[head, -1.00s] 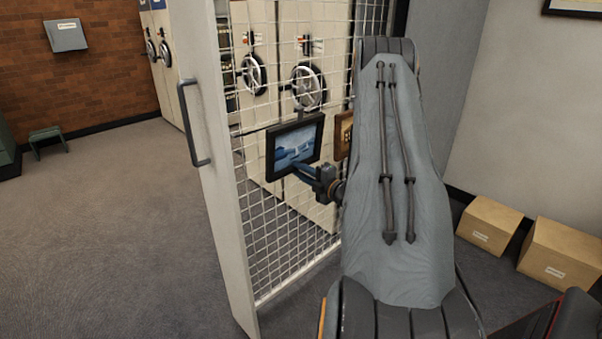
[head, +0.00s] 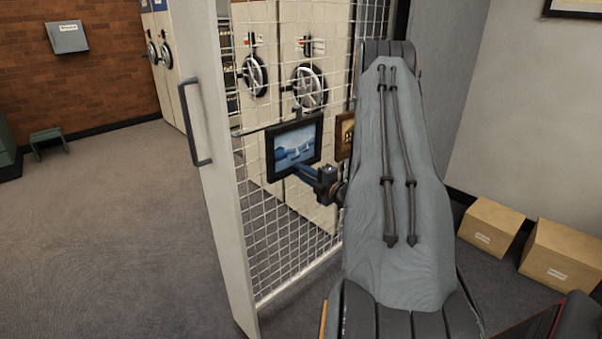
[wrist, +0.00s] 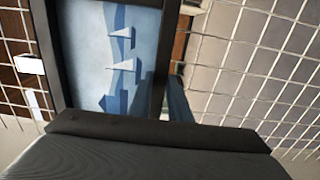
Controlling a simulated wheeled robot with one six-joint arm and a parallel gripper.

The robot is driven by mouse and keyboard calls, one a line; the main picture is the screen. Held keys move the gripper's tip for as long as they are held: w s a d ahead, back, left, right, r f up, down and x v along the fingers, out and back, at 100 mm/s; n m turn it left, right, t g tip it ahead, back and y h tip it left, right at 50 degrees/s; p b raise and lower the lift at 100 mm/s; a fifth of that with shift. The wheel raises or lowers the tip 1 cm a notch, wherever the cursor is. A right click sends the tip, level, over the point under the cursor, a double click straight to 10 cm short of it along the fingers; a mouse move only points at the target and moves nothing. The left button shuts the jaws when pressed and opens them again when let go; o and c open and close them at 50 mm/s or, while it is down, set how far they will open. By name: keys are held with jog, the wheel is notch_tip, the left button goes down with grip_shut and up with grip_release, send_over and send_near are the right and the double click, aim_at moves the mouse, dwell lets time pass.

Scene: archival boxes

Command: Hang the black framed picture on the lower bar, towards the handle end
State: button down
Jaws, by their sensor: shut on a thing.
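The black framed picture (head: 294,147), a blue scene with white sails, is upright in front of the wire mesh panel (head: 262,230). My gripper (head: 308,172) is shut on its lower edge. In the wrist view the picture (wrist: 118,60) shows close up and sideways, with part of a finger (wrist: 178,100) at its edge. A thin dark bar (head: 255,130) runs along the mesh at about the height of the picture's top edge. A hook shape shows just above the frame; I cannot tell whether it rests on the bar. The handle (head: 195,122) is on the panel's white left end.
A brown framed picture (head: 345,136) hangs just right of the black one, partly hidden by my arm. Cardboard boxes (head: 490,227) stand on the floor at the right.

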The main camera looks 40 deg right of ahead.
jog(key=shift+f, duration=0.4)
jog(key=shift+s+a, duration=0.1)
jog(key=shift+s, duration=0.05)
jog(key=shift+f+b, duration=0.65)
jog(key=shift+f, duration=0.3)
dwell(0.7)
jog(key=c, duration=1.6)
grip_release()
jog(key=shift+f, duration=0.1)
